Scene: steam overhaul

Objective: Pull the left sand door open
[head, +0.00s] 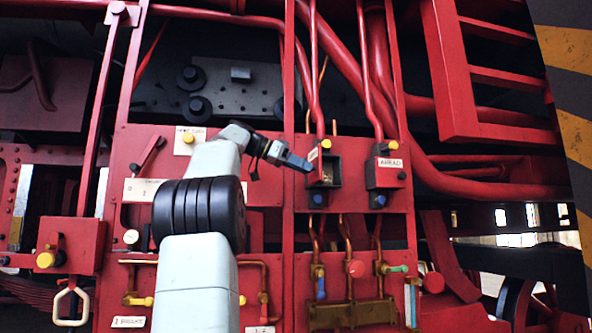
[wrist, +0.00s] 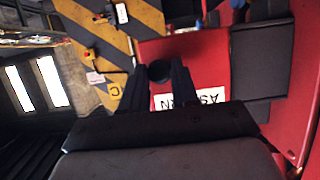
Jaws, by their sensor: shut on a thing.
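The left sand box (head: 334,185) stands on the red panel, and its front shows a dark opening with something yellowish inside. The left sand door (wrist: 192,52) is a red plate with a white label reading partly "AS…N", upside down in the wrist view. In the head view the door looks swung out to the left, mostly hidden by my gripper (head: 303,164). My gripper (wrist: 156,88) is shut on the door's dark round knob (wrist: 160,72), between its two fingers. The right sand box (head: 388,165), labelled "AHEAD", looks shut.
Red pipes (head: 313,70) run down close above both boxes. Blue knobs (head: 379,201) sit below them. Copper pipes and a brass block (head: 350,316) are lower down. A yellow-black striped surface (head: 570,85) stands at the far right.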

